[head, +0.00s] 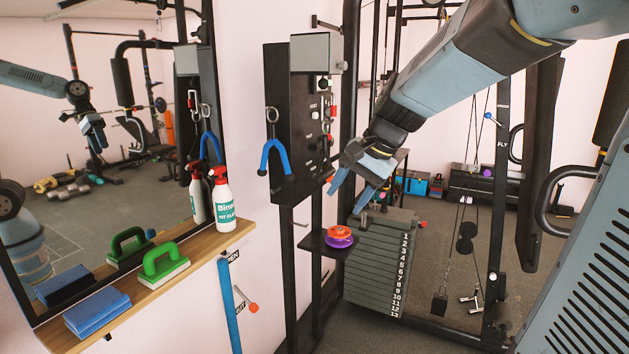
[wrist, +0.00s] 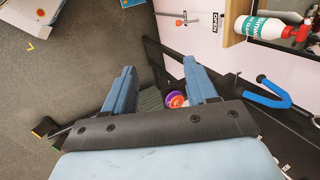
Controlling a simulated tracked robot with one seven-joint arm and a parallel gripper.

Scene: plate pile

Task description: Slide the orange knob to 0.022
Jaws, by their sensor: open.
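Lettering stands at the strip's top and near the knob. In the wrist view the small orange knob (wrist: 180,22) shows near the top, close to a label reading OPEN. My gripper (head: 352,192) is open and empty, in front of the black panel's lower right and well above and right of the knob. In the wrist view its two blue fingers (wrist: 158,70) are spread apart.
A black panel (head: 290,150) with a blue hook stands left of my gripper. Orange and purple discs (head: 340,234) lie on a small black stand, near the numbered weight stack (head: 380,265).

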